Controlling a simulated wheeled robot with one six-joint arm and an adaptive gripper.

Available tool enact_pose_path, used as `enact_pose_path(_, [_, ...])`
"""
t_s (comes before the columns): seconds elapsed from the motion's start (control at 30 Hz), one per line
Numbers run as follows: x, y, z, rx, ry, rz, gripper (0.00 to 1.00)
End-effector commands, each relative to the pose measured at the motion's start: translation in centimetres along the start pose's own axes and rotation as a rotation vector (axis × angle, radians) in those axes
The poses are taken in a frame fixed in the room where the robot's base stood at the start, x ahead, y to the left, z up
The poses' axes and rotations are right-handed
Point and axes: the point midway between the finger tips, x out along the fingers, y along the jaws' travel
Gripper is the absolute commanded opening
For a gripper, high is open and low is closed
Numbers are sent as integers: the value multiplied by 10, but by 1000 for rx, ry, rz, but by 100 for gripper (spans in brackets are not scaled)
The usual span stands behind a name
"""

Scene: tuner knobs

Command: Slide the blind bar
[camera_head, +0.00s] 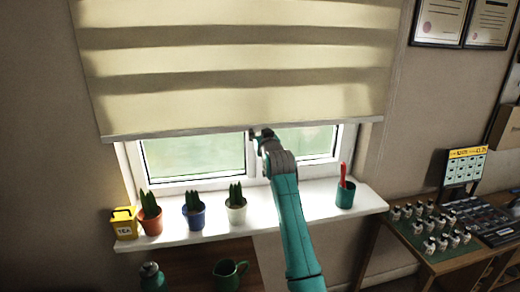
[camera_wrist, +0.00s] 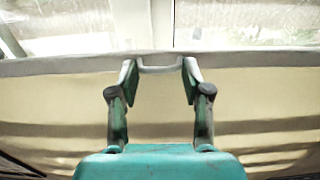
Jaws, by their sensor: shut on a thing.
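The cream, banded blind (camera_head: 235,60) hangs over the upper part of the window. My gripper (camera_head: 262,134) is at the middle of the bar. In the wrist view its fingertips (camera_wrist: 160,74) are at both ends of the handle, shut on it. The exact contact is hidden in the head view.
The white sill (camera_head: 280,211) below bears a yellow tin (camera_head: 124,223), several potted plants and a teal cup (camera_head: 345,195) with a red item. A bench with knobs (camera_head: 430,265) stands at the right.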

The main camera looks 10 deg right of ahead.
Motion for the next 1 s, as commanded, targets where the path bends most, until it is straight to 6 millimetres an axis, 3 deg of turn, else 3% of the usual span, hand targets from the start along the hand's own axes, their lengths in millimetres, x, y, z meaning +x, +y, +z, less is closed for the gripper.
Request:
enact_pose_path(0.03, [0,8,-21,-4,7,10,0])
enact_pose_path(0.2, [0,8,-80,-4,8,12,0])
enact_pose_path(0.5, [0,8,-166,-4,4,13,0])
enact_pose_path(0.73, [0,8,-205,-5,1,13,0])
enact_pose_path(1.0, [1,8,-219,-5,-2,14,0])
